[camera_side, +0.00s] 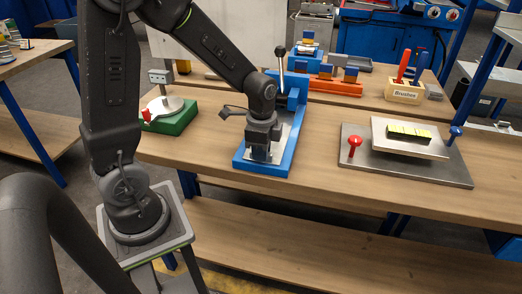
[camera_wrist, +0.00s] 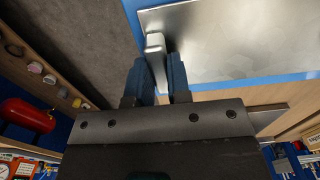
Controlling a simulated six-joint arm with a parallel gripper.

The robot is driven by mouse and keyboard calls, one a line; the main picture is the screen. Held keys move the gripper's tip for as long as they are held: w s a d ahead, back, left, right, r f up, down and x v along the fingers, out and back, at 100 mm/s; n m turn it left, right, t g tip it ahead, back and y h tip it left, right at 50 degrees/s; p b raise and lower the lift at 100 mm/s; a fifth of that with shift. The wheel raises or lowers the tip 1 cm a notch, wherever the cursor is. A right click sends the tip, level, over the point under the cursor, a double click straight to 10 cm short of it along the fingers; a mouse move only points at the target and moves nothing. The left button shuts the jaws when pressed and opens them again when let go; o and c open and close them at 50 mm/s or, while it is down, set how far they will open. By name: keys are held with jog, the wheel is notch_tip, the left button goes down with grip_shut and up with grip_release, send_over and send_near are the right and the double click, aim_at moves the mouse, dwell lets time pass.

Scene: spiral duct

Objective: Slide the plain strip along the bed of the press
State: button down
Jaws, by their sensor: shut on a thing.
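The plain strip (camera_side: 285,139) is a flat, shiny metal sheet lying on the blue bed (camera_side: 290,158) of the press. The press lever with a black knob (camera_side: 281,52) stands upright at the far end. My gripper (camera_side: 260,153) points down over the near left part of the strip. In the wrist view my gripper (camera_wrist: 161,68) is shut on a pale grey upright tab (camera_wrist: 155,45) at the edge of the strip (camera_wrist: 240,42). Where the tab joins the strip is partly hidden by the fingers.
A green-based stand (camera_side: 172,121) with a round plate is left of the press. A steel plate (camera_side: 440,170) with red and blue knobs lies to the right. Behind are an orange tray (camera_side: 335,86) and a brush box (camera_side: 403,93). Bare wood lies right of the bed.

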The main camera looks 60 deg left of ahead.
jog(key=shift+w+a, duration=0.85)
jog(key=c, duration=1)
grip_release()
notch_tip(320, 180, up, 14)
jog(key=shift+f, duration=0.1)
